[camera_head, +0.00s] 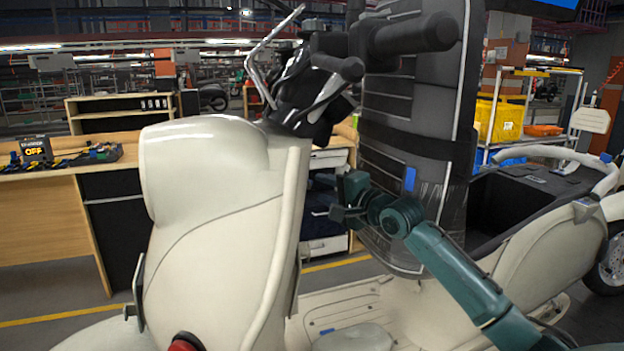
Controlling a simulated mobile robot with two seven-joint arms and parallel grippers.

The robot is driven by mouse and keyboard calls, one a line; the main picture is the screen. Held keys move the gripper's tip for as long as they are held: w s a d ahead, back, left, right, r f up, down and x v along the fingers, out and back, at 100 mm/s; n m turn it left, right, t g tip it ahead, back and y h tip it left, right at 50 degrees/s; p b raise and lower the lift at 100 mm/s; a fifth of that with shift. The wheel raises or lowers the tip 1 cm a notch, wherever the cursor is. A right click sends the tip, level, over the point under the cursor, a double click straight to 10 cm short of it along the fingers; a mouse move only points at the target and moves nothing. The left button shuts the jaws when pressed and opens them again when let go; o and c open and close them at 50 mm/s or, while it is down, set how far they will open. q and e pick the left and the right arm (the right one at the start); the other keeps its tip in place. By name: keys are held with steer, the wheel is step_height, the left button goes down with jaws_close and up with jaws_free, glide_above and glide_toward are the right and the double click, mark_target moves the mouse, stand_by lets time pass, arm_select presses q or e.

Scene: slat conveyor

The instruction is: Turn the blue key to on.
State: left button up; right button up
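A cream scooter (215,200) stands in front of me, with its black handlebars (390,42) at the top. My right gripper (322,197) comes in from the right on a green arm. It is beside the inner side of the scooter's front panel (293,215), with its fingers toward the panel. The dark fingers look apart, with nothing seen between them. I cannot make out the blue key at the fingers; the panel's inner face is turned away and partly hidden. A small blue tab (410,179) shows on the tall black padded part, right of the gripper. My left gripper is not in view.
A display reading OFF (36,150) stands on a wooden bench (50,215) at the left. The tall black padded part (415,130) rises just behind my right arm. Yellow bins (498,122) sit on a rack behind.

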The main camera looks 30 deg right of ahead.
mark_target(311, 181)
steer(key=shift+w+a+f+p, duration=0.1)
steer(key=shift+w+a+p, duration=0.15)
steer(key=shift+w, duration=1.15)
steer(key=shift+w+a+p, duration=0.1)
steer(key=shift+w+p, duration=0.15)
steer(key=shift+w, duration=1.1)
steer(key=shift+c, duration=0.2)
jaws_close()
steer(key=shift+m+g, duration=0.3)
steer(key=shift+g, duration=0.2)
steer(key=shift+m+g+h, duration=0.3)
steer(key=shift+g, duration=0.5)
